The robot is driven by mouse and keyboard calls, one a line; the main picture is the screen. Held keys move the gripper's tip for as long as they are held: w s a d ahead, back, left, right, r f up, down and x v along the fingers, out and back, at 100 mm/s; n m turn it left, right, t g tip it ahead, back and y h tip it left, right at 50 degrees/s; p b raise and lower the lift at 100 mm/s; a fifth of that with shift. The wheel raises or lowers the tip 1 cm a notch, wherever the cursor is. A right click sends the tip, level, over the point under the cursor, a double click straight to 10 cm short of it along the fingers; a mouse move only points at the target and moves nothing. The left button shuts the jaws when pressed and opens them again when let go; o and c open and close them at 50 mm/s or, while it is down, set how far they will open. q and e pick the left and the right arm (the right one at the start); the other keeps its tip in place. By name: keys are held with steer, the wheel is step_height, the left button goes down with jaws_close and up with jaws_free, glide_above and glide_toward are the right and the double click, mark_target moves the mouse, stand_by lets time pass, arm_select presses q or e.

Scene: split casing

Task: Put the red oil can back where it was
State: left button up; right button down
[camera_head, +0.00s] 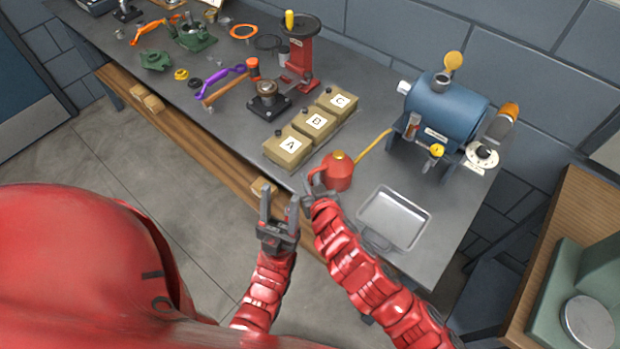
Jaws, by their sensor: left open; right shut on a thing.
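The red oil can (340,174) with a yellow cap and a long yellow spout is at the front of the grey bench, between the lettered boxes and the metal tray. Its spout points up and right toward the blue machine. My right gripper (314,184) is shut on the red oil can at its left side. Whether the can's base touches the bench cannot be told. My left gripper (279,208) is open and empty, fingers pointing up, in front of the bench edge and left of the can.
Boxes A (287,147), B (315,122) and C (338,101) stand left of and behind the can. A shallow metal tray (362,214) lies to its right. A blue tank machine (440,112) stands behind. A red press (301,55) and tools occupy the bench's left.

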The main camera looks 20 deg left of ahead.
steer(key=c, duration=0.9)
jaws_free()
steer(key=shift+o, duration=0.2)
steer(key=shift+s+r, duration=0.1)
steer(key=b+v, duration=0.1)
steer(key=v, duration=0.5)
steer(key=shift+d, duration=0.15)
steer(key=p+v, duration=0.4)
steer(key=v, duration=0.1)
steer(key=shift+s+d+r, duration=0.15)
steer(key=shift+s+d, duration=0.05)
steer(key=shift+s, duration=0.1)
